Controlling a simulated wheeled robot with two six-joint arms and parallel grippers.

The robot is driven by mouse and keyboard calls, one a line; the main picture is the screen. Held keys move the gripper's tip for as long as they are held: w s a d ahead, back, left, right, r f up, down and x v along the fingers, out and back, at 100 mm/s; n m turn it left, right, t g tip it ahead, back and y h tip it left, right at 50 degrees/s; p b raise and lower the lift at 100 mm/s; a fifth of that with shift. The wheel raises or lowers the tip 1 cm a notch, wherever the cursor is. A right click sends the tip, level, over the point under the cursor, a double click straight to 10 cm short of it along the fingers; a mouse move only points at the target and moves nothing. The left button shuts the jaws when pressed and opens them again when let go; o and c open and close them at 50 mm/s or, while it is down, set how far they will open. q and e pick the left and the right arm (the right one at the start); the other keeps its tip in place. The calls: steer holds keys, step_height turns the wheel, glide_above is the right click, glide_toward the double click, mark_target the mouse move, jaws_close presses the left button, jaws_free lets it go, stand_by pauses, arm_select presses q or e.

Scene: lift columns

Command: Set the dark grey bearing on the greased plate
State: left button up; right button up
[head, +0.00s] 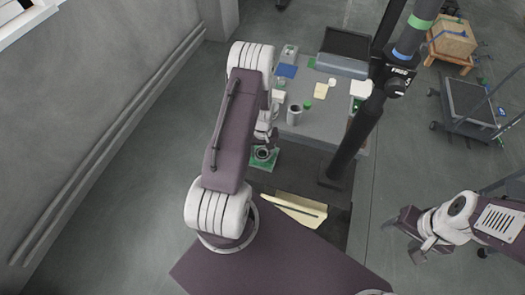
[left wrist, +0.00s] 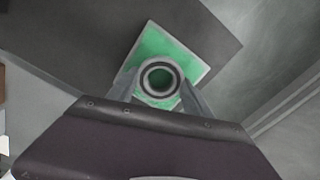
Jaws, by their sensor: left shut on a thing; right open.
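The dark grey bearing (left wrist: 145,78) is a ring held between the fingertips of my left gripper (left wrist: 158,85) in the left wrist view. The green greased plate (left wrist: 192,67) lies behind it in that view, and green shows through the bearing's hole. I cannot tell whether the bearing touches the plate or is above it. In the head view the plate (head: 270,163) lies just in front of the table, with the bearing (head: 262,154) over it and my left arm partly covering both. My right gripper (head: 405,232) is open and empty at the lower right, far from the plate.
A grey table (head: 322,125) behind the plate bears a grey cup (head: 294,114), a green item (head: 307,103) and other small things. A dark post (head: 357,135) stands right of the plate. A cart (head: 468,105) and a cardboard box (head: 452,40) are farther right. Floor on the left is clear.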

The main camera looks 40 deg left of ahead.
arm_select(q)
steer(key=shift+f, duration=0.1)
steer(key=o, duration=2.2)
steer(key=shift+r, duration=0.2)
steer(key=shift+r+p, duration=0.7)
steer(key=shift+r, duration=0.1)
steer(key=shift+r, duration=0.1)
step_height(320, 180, up, 5)
steer(key=p, duration=0.4)
